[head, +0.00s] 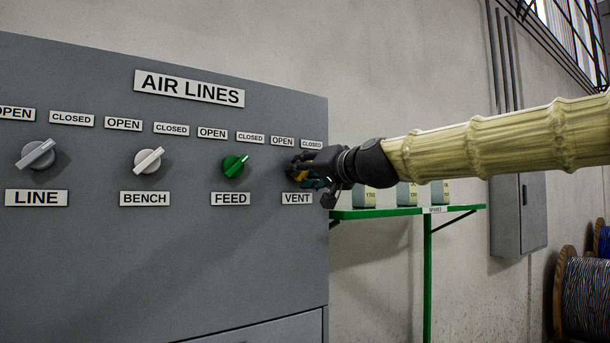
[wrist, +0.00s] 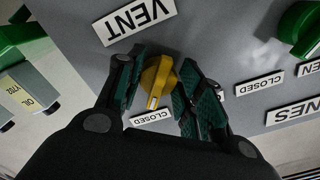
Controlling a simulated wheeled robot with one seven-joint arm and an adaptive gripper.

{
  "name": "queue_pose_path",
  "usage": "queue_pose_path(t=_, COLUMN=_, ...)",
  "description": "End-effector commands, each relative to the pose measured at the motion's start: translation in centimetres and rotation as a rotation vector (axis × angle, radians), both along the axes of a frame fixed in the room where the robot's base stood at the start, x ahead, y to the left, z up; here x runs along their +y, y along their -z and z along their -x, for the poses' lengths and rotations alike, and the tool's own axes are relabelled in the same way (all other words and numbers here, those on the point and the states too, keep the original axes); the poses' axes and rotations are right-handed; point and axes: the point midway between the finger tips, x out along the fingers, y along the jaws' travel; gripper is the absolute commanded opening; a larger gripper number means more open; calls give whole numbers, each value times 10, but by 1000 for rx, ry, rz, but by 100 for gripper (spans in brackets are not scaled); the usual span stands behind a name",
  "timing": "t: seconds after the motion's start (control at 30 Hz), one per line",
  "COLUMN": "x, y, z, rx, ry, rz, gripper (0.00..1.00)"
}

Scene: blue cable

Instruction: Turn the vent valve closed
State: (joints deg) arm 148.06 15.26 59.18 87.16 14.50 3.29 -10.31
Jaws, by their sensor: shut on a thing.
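The vent valve is a yellow knob (wrist: 157,82) with a raised grip, on the grey panel above the VENT label (head: 297,198). In the head view only a bit of yellow (head: 300,175) shows behind my fingers. My gripper (head: 304,172) is at the knob, its green-padded fingers (wrist: 160,88) shut on either side of it. In the wrist view, where the panel appears upside down, the grip's end points towards the vent's CLOSED label (wrist: 152,117).
The green FEED knob (head: 235,166), white BENCH knob (head: 149,160) and grey LINE knob (head: 36,154) sit to the left on the same panel. A green shelf (head: 380,212) with several containers stands right of the panel, below my arm. Cable reels (head: 583,290) stand far right.

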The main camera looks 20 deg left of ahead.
Motion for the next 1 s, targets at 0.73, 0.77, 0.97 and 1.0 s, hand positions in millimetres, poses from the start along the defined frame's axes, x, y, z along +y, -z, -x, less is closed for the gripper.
queue_pose_path(t=0.73, x=-2, y=-4, z=-1, rx=94, ry=4, rz=-81, gripper=13)
queue_pose_path(t=0.77, x=-2, y=-4, z=-1, rx=94, ry=4, rz=-81, gripper=13)
queue_pose_path(t=0.97, x=-1, y=-3, z=0, rx=95, ry=3, rz=-79, gripper=57)
queue_pose_path(t=1.0, x=-1, y=-3, z=0, rx=95, ry=3, rz=-79, gripper=57)
